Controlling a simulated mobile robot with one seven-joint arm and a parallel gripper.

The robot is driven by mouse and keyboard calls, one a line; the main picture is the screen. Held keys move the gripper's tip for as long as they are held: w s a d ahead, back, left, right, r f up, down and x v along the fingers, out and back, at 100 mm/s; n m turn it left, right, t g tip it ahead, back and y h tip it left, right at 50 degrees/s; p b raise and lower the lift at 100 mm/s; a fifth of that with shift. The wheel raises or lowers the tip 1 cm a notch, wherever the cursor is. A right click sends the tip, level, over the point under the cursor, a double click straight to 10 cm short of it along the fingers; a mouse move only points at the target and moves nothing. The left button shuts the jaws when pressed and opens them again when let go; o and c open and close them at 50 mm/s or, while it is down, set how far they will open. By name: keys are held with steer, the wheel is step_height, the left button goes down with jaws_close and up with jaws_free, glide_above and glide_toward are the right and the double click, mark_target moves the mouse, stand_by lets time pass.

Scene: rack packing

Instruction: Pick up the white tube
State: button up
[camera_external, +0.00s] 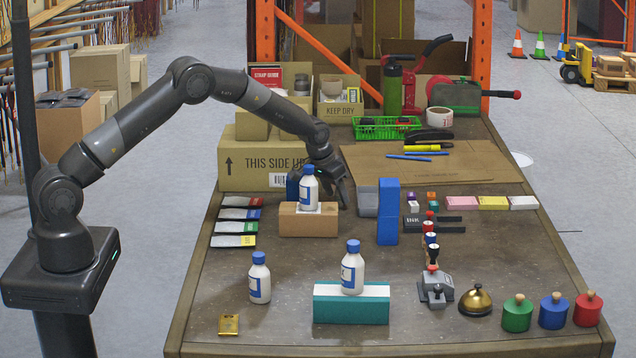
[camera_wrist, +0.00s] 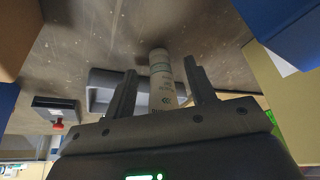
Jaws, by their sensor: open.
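The white tube (camera_wrist: 161,68) has dark print and shows in the wrist view between the two fingers of my gripper (camera_wrist: 160,80). The fingers are spread on either side of it, and its lower end is hidden by the gripper body. I cannot tell whether a finger touches it. In the external view my gripper (camera_external: 338,190) points down behind a white bottle on a cardboard box, and I cannot make out the tube there.
A white bottle with blue cap (camera_external: 308,190) stands on a small cardboard box (camera_external: 309,221) beside my gripper. A grey box (camera_external: 367,201) and blue blocks (camera_external: 388,212) stand to its right. A large carton (camera_external: 240,164) is behind left.

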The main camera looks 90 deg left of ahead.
steer(key=shift+x, duration=0.75)
steer(key=c, duration=1.1)
